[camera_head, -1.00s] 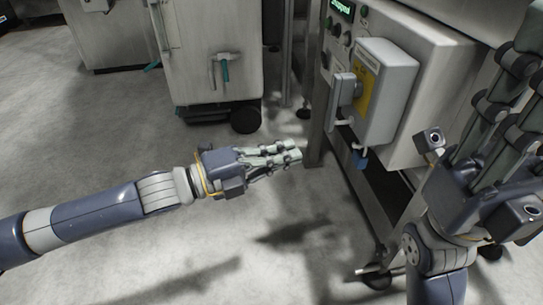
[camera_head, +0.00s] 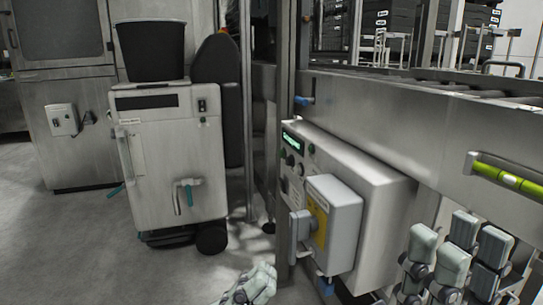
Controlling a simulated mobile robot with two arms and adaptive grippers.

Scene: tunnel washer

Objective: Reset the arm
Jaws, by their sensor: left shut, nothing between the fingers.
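My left gripper (camera_head: 252,286) shows at the bottom edge in the head view, shut and empty. Only its fingers are in the picture; the rest of the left arm is out of view. It is left of and below the control box, apart from it. My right gripper (camera_head: 458,256) stands at the lower right with its fingers pointing up. Its fingertips are apart and nothing shows between them. Its palm and arm are below the frame.
A control box (camera_head: 385,205) with a green display (camera_head: 291,140) and a grey switch housing (camera_head: 340,212) juts out at centre right. A white wheeled cabinet (camera_head: 165,160) carries a black bin (camera_head: 151,50). Grey floor (camera_head: 85,240) is clear at lower left.

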